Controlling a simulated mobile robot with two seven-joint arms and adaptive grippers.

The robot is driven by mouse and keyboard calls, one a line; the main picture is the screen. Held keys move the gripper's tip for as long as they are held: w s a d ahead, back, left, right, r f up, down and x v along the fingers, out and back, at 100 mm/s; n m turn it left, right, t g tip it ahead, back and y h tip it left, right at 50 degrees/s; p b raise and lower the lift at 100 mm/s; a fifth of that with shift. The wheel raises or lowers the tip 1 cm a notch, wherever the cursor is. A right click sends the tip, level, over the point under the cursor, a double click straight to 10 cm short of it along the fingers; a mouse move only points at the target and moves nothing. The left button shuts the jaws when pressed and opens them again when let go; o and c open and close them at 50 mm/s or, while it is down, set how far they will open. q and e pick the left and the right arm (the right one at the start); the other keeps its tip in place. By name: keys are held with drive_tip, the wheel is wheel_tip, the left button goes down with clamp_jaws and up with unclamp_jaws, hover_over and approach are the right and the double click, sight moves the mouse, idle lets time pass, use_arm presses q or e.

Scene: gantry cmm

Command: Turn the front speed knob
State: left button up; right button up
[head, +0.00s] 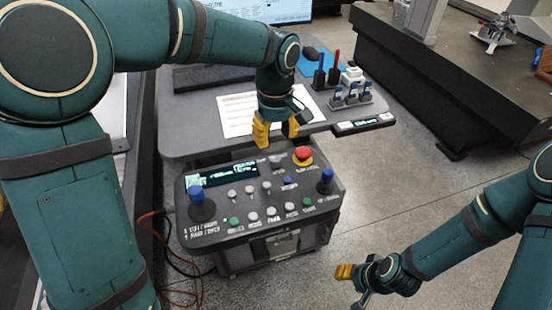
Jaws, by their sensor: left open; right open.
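The grey control console (190,238) stands in the middle of the head view. Its sloped top carries several small grey knobs or buttons (250,189), and I cannot tell which one is the front speed knob. My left gripper (276,131) is open and empty, with yellow fingers pointing down near the console's back edge, left of the red mushroom button (303,154). It appears apart from the panel. My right gripper (353,285) is open and empty over the floor, to the right of the console.
Two blue-topped joysticks stand at the console's left (198,202) and right (326,180). A small display (222,176) sits at the panel's back left. Behind is a grey desk (190,125) with a paper sheet (236,112) and a rack (352,94).

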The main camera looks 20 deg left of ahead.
sight(275, 159)
use_arm(q)
wheel_tip(275, 159, down, 8)
drive_tip(key=shift+r+b, duration=0.1)
drive_tip(key=shift+b, duration=0.25)
clamp_jaws()
